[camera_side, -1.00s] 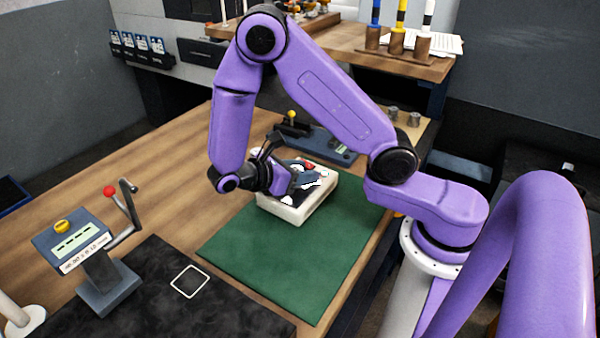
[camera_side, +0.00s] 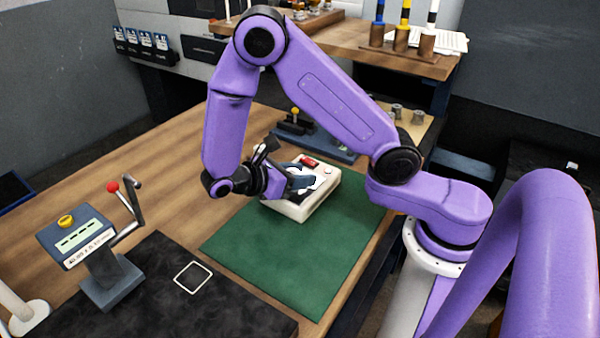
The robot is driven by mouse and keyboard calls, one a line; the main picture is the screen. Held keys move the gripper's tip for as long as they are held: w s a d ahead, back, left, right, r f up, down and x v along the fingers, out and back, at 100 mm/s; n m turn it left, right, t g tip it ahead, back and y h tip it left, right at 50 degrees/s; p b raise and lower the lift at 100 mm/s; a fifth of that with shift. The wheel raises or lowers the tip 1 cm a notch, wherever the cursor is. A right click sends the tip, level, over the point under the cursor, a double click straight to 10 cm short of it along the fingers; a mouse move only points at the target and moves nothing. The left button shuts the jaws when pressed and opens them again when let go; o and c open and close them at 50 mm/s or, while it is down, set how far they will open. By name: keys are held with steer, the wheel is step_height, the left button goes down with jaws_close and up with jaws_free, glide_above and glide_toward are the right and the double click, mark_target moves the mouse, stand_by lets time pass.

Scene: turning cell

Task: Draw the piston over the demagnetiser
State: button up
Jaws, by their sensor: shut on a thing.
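The demagnetiser (camera_side: 325,191) is a cream box with a dark top and a red switch. It stands at the far end of the green mat. My gripper (camera_side: 301,183) is low over the box's top, coming in from the left, and is shut. The piston is between the fingers. It is small and mostly hidden there, and its outline is not clear among the dark and white shapes. I cannot tell whether it touches the box's top.
The green mat (camera_side: 285,255) is clear in front of the box. A blue-grey fixture (camera_side: 335,147) with a yellow knob lies behind it. A gauge stand (camera_side: 85,240) with a red-knobbed lever is at the left. A black slab (camera_side: 150,295) with a white square outline lies in front.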

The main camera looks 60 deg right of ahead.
steer(key=shift+a, duration=1.1)
steer(key=shift+d, duration=0.1)
steer(key=shift+d, duration=0.55)
steer(key=shift+d, duration=0.15)
steer(key=shift+d, duration=0.45)
steer(key=shift+d, duration=0.1)
steer(key=shift+d+f, duration=0.1)
steer(key=shift+d, duration=0.4)
steer(key=shift+d, duration=0.15)
